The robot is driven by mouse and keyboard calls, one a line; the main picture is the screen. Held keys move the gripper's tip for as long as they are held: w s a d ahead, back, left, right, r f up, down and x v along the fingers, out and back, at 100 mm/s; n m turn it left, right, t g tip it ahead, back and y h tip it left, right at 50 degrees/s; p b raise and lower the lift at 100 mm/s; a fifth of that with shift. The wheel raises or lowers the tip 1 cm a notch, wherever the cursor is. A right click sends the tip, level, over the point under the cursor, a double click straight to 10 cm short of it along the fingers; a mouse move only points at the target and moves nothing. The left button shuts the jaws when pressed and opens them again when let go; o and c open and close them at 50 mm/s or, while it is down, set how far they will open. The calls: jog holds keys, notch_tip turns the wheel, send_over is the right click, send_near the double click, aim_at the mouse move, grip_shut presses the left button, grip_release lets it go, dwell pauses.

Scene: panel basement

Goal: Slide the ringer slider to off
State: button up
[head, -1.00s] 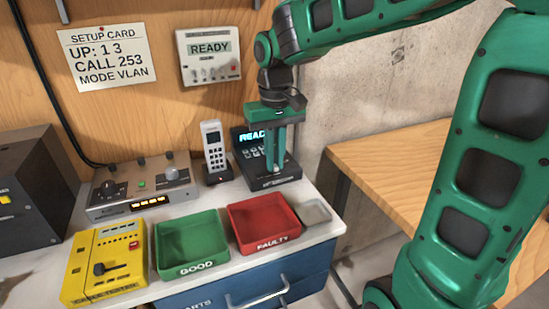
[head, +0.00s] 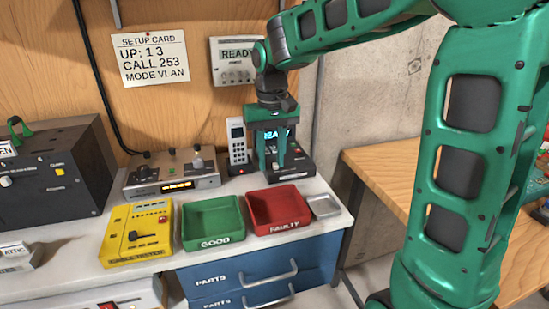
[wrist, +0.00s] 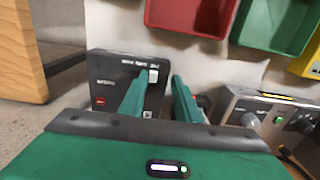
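The black desk phone (head: 291,163), with a lit display (head: 274,133), stands at the back right of the bench. My gripper (head: 268,172) points down in front of its left part and hides much of its face. In the wrist view the phone (wrist: 112,78) lies ahead, with small white lettering, a pale patch and a red mark (wrist: 100,101). My two green fingers (wrist: 163,78) are apart with nothing between them. One finger overlaps the phone; the other is beside it. I cannot make out the ringer slider or its setting, nor tell whether a finger touches the phone.
A cordless handset (head: 237,145) stands close left of my gripper. In front are a red FAULTY tray (head: 277,226), a green GOOD tray (head: 215,240) and a small grey dish (head: 324,206). A grey control box (head: 172,180) and yellow tester (head: 137,232) sit further left.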

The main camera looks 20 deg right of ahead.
aim_at(272, 169)
jog(key=shift+d, duration=0.3)
jog(key=shift+r, duration=0.3)
notch_tip(272, 169, up, 10)
jog(key=shift+a, duration=0.15)
dwell(0.3)
jog(key=s+d+f+m, duration=0.2)
jog(key=s+d+f, duration=0.2)
jog(key=s+d, duration=0.35)
jog(key=s+d+f+m, duration=0.1)
jog(key=s+d+f, duration=0.2)
jog(key=s+d, duration=0.4)
jog(key=s+d+f+m, duration=0.1)
jog(key=s+f, duration=0.3)
jog(key=s, duration=0.3)
jog(key=s+d+f+m, duration=0.1)
jog(key=s+f, duration=0.3)
jog(key=s, duration=0.3)
jog(key=shift+s+f, duration=0.15)
jog(key=shift+f, duration=0.1)
